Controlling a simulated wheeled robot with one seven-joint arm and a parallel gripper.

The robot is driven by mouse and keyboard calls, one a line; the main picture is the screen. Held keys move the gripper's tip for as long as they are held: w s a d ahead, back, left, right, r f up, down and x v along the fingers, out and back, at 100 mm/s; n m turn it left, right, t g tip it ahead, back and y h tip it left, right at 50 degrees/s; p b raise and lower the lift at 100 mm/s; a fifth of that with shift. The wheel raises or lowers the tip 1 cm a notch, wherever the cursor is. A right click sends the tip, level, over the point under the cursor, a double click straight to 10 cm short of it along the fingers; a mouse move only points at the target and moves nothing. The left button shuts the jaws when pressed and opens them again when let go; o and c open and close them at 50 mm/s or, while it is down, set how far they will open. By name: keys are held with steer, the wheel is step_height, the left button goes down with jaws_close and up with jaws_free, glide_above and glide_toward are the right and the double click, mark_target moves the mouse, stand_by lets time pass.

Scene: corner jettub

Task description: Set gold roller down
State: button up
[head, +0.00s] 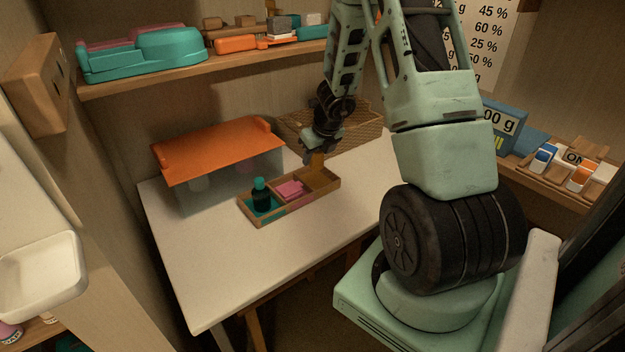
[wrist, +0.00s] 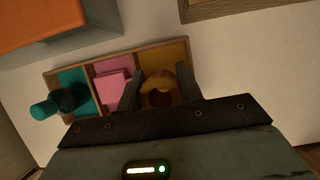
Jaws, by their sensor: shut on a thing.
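My gripper (head: 314,153) points down over the right end of a wooden tray (head: 300,204) on the white table. It is shut on the gold roller (head: 317,161). In the wrist view the gold roller (wrist: 161,97) shows its round, hollow end between my two fingers (wrist: 160,86). It is over the tray's gold-floored compartment (wrist: 178,50). Whether it touches the floor there I cannot tell. The middle compartment holds a pink block (head: 290,189). The left, teal-floored compartment holds a dark bottle with a teal cap (head: 260,184).
An orange-topped stand (head: 218,150) is behind the tray to the left. A woven basket (head: 350,125) is behind my gripper. A shelf (head: 200,73) with teal and orange things runs above. The table's front left (head: 205,270) is clear.

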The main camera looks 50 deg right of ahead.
mark_target(312, 178)
steer(key=shift+f+b, duration=1.8)
steer(key=shift+f, duration=0.85)
steer(key=shift+f, duration=0.2)
steer(key=o, duration=0.6)
steer(key=shift+b, duration=0.3)
steer(key=shift+o, duration=0.8)
